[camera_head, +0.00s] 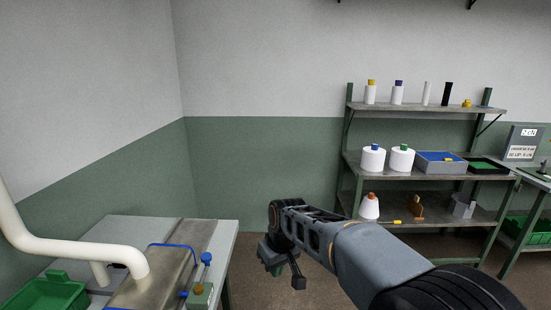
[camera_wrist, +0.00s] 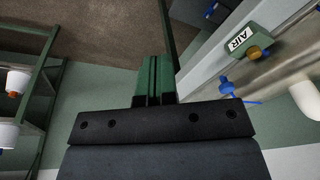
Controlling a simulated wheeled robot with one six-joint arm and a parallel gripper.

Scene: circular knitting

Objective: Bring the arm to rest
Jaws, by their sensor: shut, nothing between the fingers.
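My arm reaches out from the lower right in the head view, over the floor between a bench and a shelf unit. My gripper (camera_head: 272,262) hangs at its far end, right of the bench edge, apart from everything. In the wrist view my gripper (camera_wrist: 155,62) shows its green fingers together, with nothing between them. Part of the gripper in the head view is hidden by the arm's own links.
A bench (camera_head: 226,240) at lower left carries a white pipe (camera_head: 70,246), a green bin (camera_head: 45,294) and a blue-handled air valve (camera_head: 204,275), also in the wrist view (camera_wrist: 245,45). A shelf unit (camera_head: 350,180) with cones and trays (camera_head: 441,168) stands at right. Floor between is clear.

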